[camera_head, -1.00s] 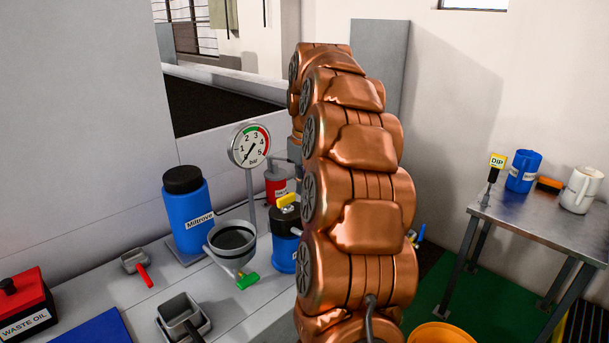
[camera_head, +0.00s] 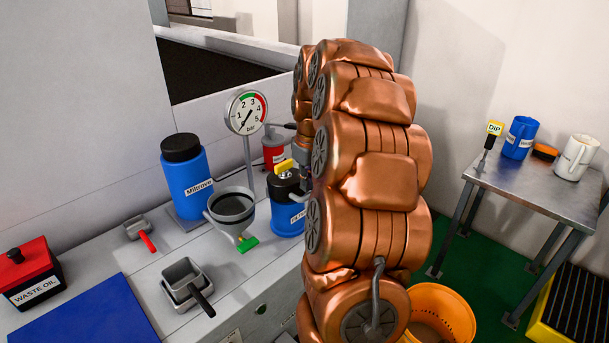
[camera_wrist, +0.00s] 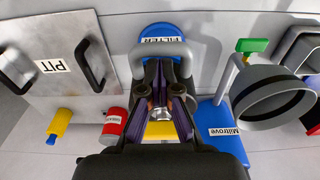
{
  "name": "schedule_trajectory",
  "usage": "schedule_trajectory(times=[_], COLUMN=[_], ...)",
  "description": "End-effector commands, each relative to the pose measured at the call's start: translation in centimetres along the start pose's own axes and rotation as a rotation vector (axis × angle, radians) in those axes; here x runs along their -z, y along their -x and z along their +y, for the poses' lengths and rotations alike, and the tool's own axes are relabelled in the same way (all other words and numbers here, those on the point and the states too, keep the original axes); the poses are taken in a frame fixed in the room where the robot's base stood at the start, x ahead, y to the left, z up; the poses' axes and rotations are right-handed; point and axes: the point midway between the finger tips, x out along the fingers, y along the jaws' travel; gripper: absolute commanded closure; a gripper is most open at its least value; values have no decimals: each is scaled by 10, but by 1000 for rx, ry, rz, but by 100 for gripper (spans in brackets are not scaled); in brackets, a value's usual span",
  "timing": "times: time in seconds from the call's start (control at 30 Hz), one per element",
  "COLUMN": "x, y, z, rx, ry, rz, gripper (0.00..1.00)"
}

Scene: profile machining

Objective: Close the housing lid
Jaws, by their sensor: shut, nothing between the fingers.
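The blue filter housing (camera_head: 287,221) stands on the grey bench just left of my arm. Its dark lid (camera_head: 286,183) is on top, with a yellow piece (camera_head: 285,166) at its upper edge; my arm hides its right side, and I cannot tell whether the lid is fully seated. In the wrist view the blue housing (camera_wrist: 165,31) shows at the top centre, with a grey loop in front of it. My gripper (camera_wrist: 160,106) is shut and empty, close to the housing. Yellow shows behind the fingers. I cannot tell whether the fingers touch anything.
A gauge (camera_head: 246,113) and a grey funnel cup (camera_head: 232,207) stand left of the housing, near a blue Miltrove bottle (camera_head: 187,180). A red can (camera_head: 275,148) is behind it. A grey scoop tray (camera_head: 186,284), a waste oil box (camera_head: 30,275) and an orange bucket (camera_head: 440,312) are nearer.

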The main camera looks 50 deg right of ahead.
Motion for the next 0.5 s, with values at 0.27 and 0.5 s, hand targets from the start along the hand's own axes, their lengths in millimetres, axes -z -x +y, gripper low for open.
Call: schedule_trajectory(times=[0.27, 0.5], x=[-1, -2], y=[-1, -4], z=[0, 0], rx=[1, 2], ry=[0, 0], rz=[-1, 9], gripper=[100, 100])
